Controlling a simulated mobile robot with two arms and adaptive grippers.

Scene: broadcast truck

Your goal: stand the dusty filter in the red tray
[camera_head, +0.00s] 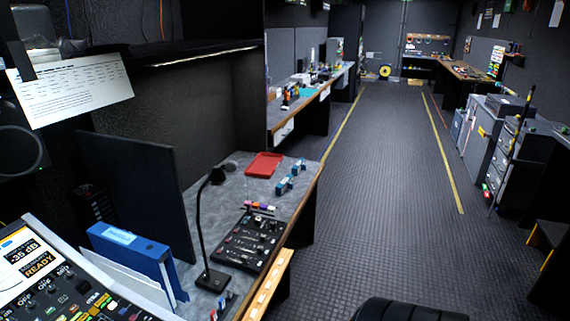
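The red tray (264,165) lies flat on the grey desk at the left, near its far end. It looks empty. I cannot make out a dusty filter anywhere in this view. Neither of my grippers is in view.
Two small blue objects (284,186) sit right of the tray. The aisle floor (375,200) is mostly clear. Grey cabinets (484,138) line the right.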

